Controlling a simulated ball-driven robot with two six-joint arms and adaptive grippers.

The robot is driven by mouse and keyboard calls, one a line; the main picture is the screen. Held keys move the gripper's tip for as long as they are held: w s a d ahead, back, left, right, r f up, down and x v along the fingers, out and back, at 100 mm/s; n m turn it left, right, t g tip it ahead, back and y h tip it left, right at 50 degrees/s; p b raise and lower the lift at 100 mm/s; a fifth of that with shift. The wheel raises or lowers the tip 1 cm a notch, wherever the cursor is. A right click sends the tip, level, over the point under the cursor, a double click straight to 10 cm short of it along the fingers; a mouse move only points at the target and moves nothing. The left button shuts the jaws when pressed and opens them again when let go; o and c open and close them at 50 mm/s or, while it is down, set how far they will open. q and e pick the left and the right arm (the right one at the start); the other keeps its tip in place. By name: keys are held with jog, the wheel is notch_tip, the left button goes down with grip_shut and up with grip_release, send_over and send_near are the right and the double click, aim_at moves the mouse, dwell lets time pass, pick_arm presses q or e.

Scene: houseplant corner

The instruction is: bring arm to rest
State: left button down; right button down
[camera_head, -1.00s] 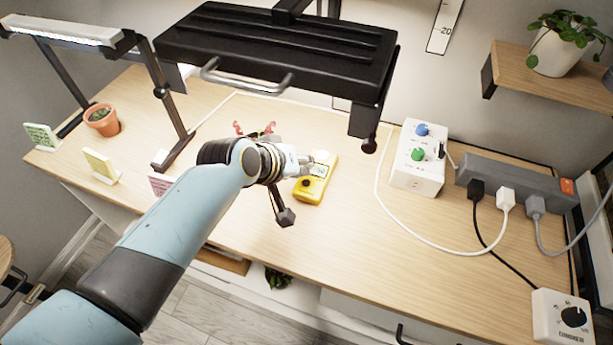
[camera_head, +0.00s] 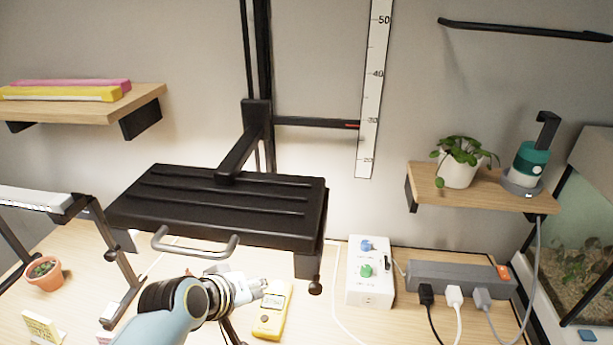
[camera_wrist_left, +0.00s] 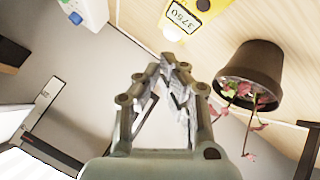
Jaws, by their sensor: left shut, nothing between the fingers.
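My left arm comes in from the bottom of the head view, and its gripper (camera_head: 262,289) is beside the upper left of a yellow meter (camera_head: 272,313), over the desk. In the left wrist view the gripper's fingers (camera_wrist_left: 174,66) are shut with nothing between them. The yellow meter (camera_wrist_left: 196,14) shows there at the top, its display reading 3750. A dark pot (camera_wrist_left: 254,72) with a reddish plant is right of the fingers. My right gripper is in neither view.
A black slatted panel (camera_head: 215,205) with a metal handle hangs above my left gripper. A white box (camera_head: 369,285) with blue and green knobs and a grey power strip (camera_head: 455,277) stand to the right. A terracotta pot (camera_head: 44,275) and lamp stand are at left.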

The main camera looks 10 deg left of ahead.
pick_arm(q)
jog(key=s+a+r+m+g+y, duration=0.1)
jog(key=s+a+r+m+g, duration=0.1)
jog(key=s+a+r, duration=0.45)
jog(key=s+a+r+m+g+y, duration=0.1)
jog(key=s+a+r+m+y, duration=0.15)
jog(key=s, duration=0.75)
jog(key=s+a+r+m+g+y, duration=0.1)
jog(key=s+a+r+m+g, duration=0.1)
jog(key=s+a+r, duration=0.45)
notch_tip(320, 180, down, 36)
jog(key=s+g+b, duration=0.1)
jog(key=s+b, duration=0.2)
jog(key=b, duration=0.8)
jog(key=s+f+b, duration=0.3)
jog(key=s+f, duration=0.3)
jog(key=f, duration=0.3)
jog(key=s+f+g+b, duration=0.1)
jog(key=s+f+b, duration=0.2)
jog(key=s+f, duration=0.4)
jog(key=s+f+n+b, duration=0.1)
jog(key=s+f+b, duration=0.2)
jog(key=f, duration=0.9)
jog(key=s, duration=0.3)
jog(key=shift+s+a+g+b, duration=0.15)
jog(key=shift+a+g+b, duration=0.15)
jog(key=shift+b, duration=0.1)
jog(key=shift+h, duration=0.25)
